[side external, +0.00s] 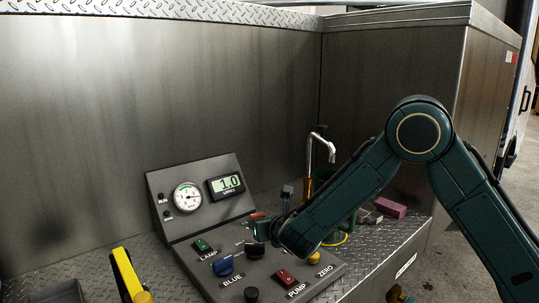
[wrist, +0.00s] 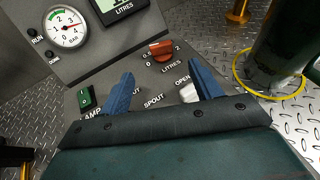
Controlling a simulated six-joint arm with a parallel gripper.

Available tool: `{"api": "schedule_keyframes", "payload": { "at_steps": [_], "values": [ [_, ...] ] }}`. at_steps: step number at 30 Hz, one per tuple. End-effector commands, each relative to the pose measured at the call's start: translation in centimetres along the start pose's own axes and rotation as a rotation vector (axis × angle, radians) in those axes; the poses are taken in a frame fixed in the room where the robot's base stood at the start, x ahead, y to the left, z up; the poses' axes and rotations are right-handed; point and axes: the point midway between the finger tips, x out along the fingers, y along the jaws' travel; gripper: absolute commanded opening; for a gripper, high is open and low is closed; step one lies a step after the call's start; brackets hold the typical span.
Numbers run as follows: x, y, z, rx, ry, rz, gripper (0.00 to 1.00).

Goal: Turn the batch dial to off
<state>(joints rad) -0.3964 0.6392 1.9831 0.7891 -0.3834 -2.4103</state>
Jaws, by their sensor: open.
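The batch dial is the orange-red knob (wrist: 161,51) marked LITRES in the wrist view, on the sloped grey panel (wrist: 150,78). In the side view a small red part of the dial (side external: 258,215) shows beside my gripper. Its handle lies roughly crosswise between the scale marks; I cannot read its exact setting. My gripper (wrist: 164,82) is open, with its two blue fingers apart and nothing between them. The dial sits beyond the fingertips, about midway between them, not visibly touched. In the side view my gripper (side external: 277,212) is over the panel's upper right part.
A green container (wrist: 285,50) stands right, inside a yellow ring.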

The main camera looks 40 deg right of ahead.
Motion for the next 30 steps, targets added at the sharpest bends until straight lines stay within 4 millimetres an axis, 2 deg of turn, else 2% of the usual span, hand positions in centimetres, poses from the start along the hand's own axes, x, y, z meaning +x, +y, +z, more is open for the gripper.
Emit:
{"api": "schedule_keyframes", "payload": {
  "at_steps": [20,26,30],
  "values": [
    [0.2,0.0,0.1,0.001,0.002,-0.006,0.64],
    [1.1,0.0,0.1,0.001,0.002,-0.007,0.64],
    [2.4,0.0,0.1,0.002,0.001,-0.008,0.64]
  ]
}}
